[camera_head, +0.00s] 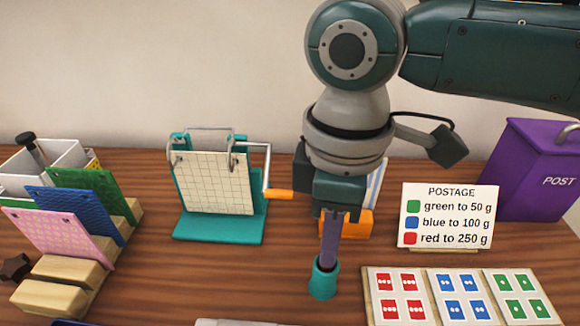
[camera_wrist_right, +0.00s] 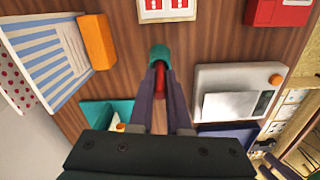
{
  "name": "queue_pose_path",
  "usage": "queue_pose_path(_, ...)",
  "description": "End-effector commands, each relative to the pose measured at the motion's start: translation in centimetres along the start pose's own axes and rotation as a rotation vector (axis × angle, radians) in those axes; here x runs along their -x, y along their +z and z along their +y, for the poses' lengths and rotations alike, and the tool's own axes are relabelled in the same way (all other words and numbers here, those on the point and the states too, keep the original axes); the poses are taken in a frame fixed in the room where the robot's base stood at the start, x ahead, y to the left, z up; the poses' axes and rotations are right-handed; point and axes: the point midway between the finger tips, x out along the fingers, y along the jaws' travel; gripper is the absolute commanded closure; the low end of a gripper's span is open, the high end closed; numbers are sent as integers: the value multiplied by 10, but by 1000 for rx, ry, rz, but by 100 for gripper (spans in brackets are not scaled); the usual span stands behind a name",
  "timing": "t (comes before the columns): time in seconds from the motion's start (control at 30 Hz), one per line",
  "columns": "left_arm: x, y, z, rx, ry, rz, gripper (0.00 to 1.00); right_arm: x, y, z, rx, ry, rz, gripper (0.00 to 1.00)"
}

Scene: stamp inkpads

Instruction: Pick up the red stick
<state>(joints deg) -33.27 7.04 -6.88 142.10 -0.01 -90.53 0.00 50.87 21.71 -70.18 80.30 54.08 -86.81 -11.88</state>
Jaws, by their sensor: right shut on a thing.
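The red stick (camera_wrist_right: 160,80) shows in the right wrist view as a narrow red strip between my right gripper's purple fingers. My right gripper (camera_head: 328,258) points down and is shut on the stick. A small teal cup-like piece (camera_head: 323,280) is at the fingertips, around the stick's far end; it also shows in the wrist view (camera_wrist_right: 160,51). I cannot tell whether it rests on the table. In the head view the fingers hide the stick. My left gripper is in neither view.
A teal stand with a gridded sheet (camera_head: 218,180) and orange-handled crank is left of my arm. An orange block (camera_head: 357,224) with a striped card is close behind the gripper. The postage sign (camera_head: 447,216), stamp sheets (camera_head: 460,297) and purple post box (camera_head: 530,170) are right.

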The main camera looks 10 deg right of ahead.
Motion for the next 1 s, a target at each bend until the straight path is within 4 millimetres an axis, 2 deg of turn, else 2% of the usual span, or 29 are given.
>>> queue_pose_path(0.17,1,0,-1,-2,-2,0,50,3,0,0,0,0,1,100)
queue_pose_path(0.37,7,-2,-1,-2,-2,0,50,23,-1,0,1,0,3,100)
queue_pose_path(0.57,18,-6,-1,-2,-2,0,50,64,0,1,1,2,3,100)
queue_pose_path(0.8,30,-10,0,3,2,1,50,131,-1,1,1,4,5,100)
queue_pose_path(1.0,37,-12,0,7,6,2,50,176,-1,1,0,3,3,100)
